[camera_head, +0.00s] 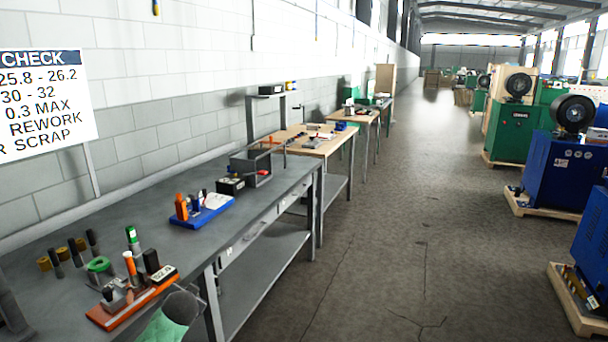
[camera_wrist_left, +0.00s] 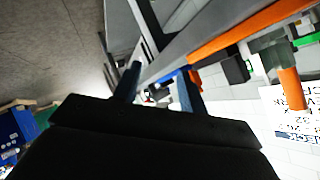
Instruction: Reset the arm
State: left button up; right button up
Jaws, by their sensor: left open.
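My left gripper (camera_wrist_left: 160,88) shows in the left wrist view. Its two dark fingers stand apart with nothing between them. Behind the fingers, the wrist view shows a tilted picture of the bench edge, an orange strip and the wall. My right gripper is in neither view.
A grey workbench (camera_head: 150,222) runs along the wall. It holds an orange-based fixture (camera_head: 138,300), a blue tray (camera_head: 203,212), a green ring-shaped item (camera_head: 99,266) and dark posts. The aisle floor (camera_head: 400,230) is clear; machines stand right.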

pick_arm(q)
jog(key=s+d+f+n+g+h, duration=0.1)
jog(key=s+d+f+g+h, duration=0.15)
jog(key=s+d+f, duration=0.65)
jog(key=s+d+f+n+g+h, duration=0.1)
jog(key=s+d+f+g, duration=0.15)
jog(key=s+f, duration=1.3)
jog(key=s+d+f+g, duration=0.2)
jog(key=s+f, duration=0.6)
jog(key=s, duration=0.5)
jog(key=s+d+f+g, duration=0.2)
jog(key=s+d+f, duration=0.2)
jog(key=s+f, duration=0.5)
jog(key=s+h, duration=0.1)
jog(key=s, duration=0.3)
jog(key=shift+s+d+f+n+g, duration=0.2)
jog(key=shift+d+f+n+g, duration=0.1)
jog(key=shift+n, duration=0.1)
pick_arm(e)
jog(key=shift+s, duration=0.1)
